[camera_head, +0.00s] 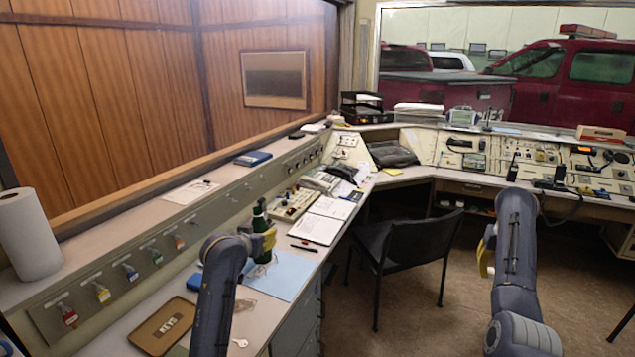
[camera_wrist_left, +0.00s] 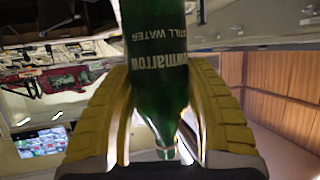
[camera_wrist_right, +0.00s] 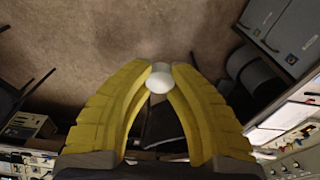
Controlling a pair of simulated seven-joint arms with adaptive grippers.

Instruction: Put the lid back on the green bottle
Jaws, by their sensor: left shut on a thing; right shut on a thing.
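The green bottle (camera_head: 259,222) is upright, slightly tilted at most, over the left counter in the head view. My left gripper (camera_head: 268,241) is shut around its body. In the left wrist view the bottle (camera_wrist_left: 158,70) shows upside down with white lettering, between the yellow fingers (camera_wrist_left: 160,105), its narrow end towards the palm. My right gripper (camera_head: 486,252) is over the floor to the right of the chair, well apart from the bottle. In the right wrist view its fingertips (camera_wrist_right: 160,72) are shut on a small white rounded piece, which looks like the lid (camera_wrist_right: 159,80). The lid is hidden in the head view.
A blue sheet (camera_head: 290,277), a brown KEYS tray (camera_head: 162,326) and a paper towel roll (camera_head: 27,235) are on the left counter. Key hooks with coloured tags line its panel. A black chair (camera_head: 410,245) stands between my arms. Open floor lies around my right gripper.

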